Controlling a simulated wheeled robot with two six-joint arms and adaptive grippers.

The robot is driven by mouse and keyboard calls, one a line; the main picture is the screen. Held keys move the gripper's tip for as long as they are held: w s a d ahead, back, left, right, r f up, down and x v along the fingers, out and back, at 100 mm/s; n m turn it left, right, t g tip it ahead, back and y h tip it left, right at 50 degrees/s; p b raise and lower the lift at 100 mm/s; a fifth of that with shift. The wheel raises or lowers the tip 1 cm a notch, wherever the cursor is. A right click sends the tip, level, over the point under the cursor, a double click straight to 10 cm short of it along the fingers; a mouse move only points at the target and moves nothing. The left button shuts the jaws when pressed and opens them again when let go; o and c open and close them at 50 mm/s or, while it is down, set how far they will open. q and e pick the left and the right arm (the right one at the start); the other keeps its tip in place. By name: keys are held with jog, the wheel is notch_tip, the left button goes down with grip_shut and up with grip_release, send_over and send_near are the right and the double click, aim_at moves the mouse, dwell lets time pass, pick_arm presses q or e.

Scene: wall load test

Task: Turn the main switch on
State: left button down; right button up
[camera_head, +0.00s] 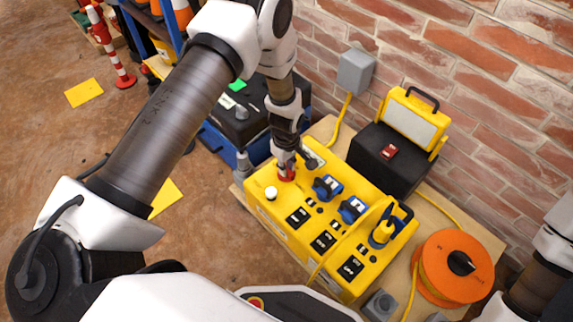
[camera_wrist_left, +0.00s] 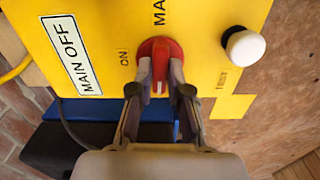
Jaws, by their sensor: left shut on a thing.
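The main switch is a red rotary knob (camera_wrist_left: 160,50) on the face of a yellow power box (camera_head: 338,260); it also shows in the head view (camera_head: 287,176). My left gripper (camera_wrist_left: 161,76) is shut on the knob, one finger on each side. It comes down on the box's left end in the head view (camera_head: 286,165). A white mark on the knob faces toward my gripper in the wrist view. The word ON is printed left of the knob, and a plate (camera_wrist_left: 71,54) reads MAIN OFF. My right gripper is out of view.
A white button (camera_wrist_left: 245,47) marked TEST sits close to the knob. Blue sockets (camera_head: 327,187) and black breakers (camera_head: 299,217) fill the box face. A work lamp (camera_head: 412,122), an orange cable reel (camera_head: 455,268) and a brick wall (camera_head: 480,100) stand nearby.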

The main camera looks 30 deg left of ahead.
pick_arm(q)
jog(key=m+p, duration=0.3)
jog(key=shift+r, duration=0.2)
jog(key=m+p, duration=0.1)
jog(key=m, duration=0.2)
jog(key=shift+p, duration=0.4)
jog(key=m+p, duration=0.1)
jog(key=m, duration=0.1)
jog(key=shift+f+m, duration=0.1)
jog(key=shift+m, duration=0.3)
jog(key=m+p, duration=0.1)
jog(key=m, duration=0.3)
jog(key=shift+f+m+p, duration=0.1)
jog(key=shift+m+p, duration=0.45)
jog(key=shift+m, duration=1.75)
jog(key=c, duration=1.1)
grip_release()
